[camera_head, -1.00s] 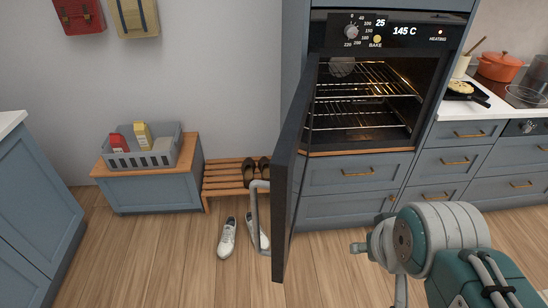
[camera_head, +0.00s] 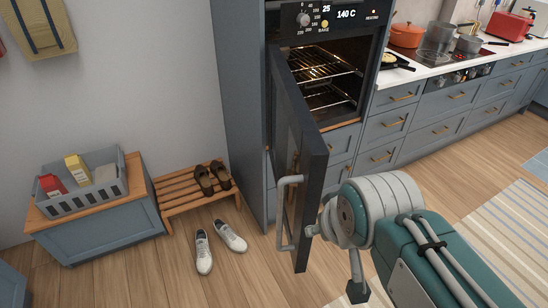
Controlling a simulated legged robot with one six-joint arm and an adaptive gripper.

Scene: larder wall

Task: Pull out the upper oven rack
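The upper oven rack (camera_head: 323,64), a wire shelf, sits inside the lit oven (camera_head: 318,88). Its left part is hidden by the dark oven door (camera_head: 310,165), which stands open toward me on its left hinge. A lower rack (camera_head: 328,98) shows beneath it. The door's grey bar handle (camera_head: 283,214) is on the door's left face. My gripper (camera_head: 334,261) is low in front of the door, well below and apart from the racks. Its fingers look spread with nothing between them. One finger overlaps the door's edge in the picture; I cannot tell whether they touch.
A slatted bench (camera_head: 180,202) with brown shoes, white sneakers (camera_head: 229,236) and a grey crate (camera_head: 60,208) on a blue cabinet stand left. The counter (camera_head: 428,71) with a pan and pots runs right. Wooden floor (camera_head: 440,170) is clear right of the door, beside a striped rug (camera_head: 515,225).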

